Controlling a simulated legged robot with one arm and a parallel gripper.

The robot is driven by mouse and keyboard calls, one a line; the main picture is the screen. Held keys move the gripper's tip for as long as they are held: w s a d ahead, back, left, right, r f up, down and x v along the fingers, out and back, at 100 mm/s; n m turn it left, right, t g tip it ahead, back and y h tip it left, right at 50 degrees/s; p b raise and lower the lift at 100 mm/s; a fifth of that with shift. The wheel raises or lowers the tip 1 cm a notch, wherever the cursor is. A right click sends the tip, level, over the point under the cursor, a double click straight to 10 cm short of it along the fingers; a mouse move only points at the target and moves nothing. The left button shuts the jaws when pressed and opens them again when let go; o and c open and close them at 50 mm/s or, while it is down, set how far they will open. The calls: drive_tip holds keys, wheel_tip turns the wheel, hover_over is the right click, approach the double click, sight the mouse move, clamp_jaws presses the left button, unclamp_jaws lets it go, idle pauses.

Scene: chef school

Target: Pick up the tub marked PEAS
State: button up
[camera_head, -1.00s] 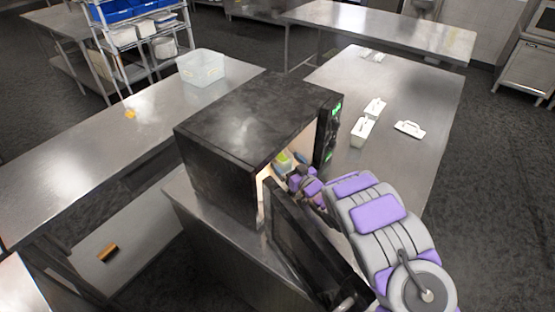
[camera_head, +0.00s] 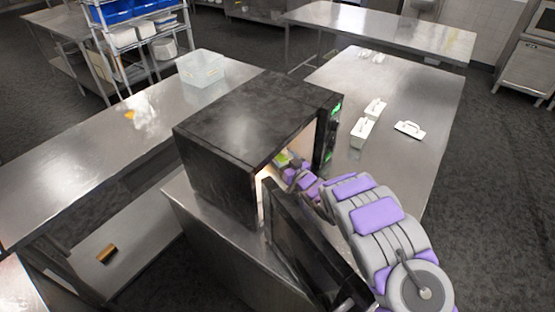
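A small tub (camera_head: 283,158) with a green patch shows inside the lit opening of a black microwave (camera_head: 240,118). Its marking is too small to read, so I cannot tell whether it says PEAS. My gripper (camera_head: 290,172) reaches into the opening, right at the tub. The microwave's edge and my own wrist hide the fingertips. I cannot tell whether they are open or shut, or whether they touch the tub. The microwave door (camera_head: 305,250) stands open, below and left of my arm.
White containers (camera_head: 362,131) and a flat white item (camera_head: 409,129) lie on the steel table right of the microwave. A clear bin (camera_head: 201,68) stands on the left table (camera_head: 90,150). A brown item (camera_head: 107,254) lies on its lower shelf.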

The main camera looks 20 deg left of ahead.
drive_tip(key=c, duration=0.5)
drive_tip(key=shift+r, duration=0.1)
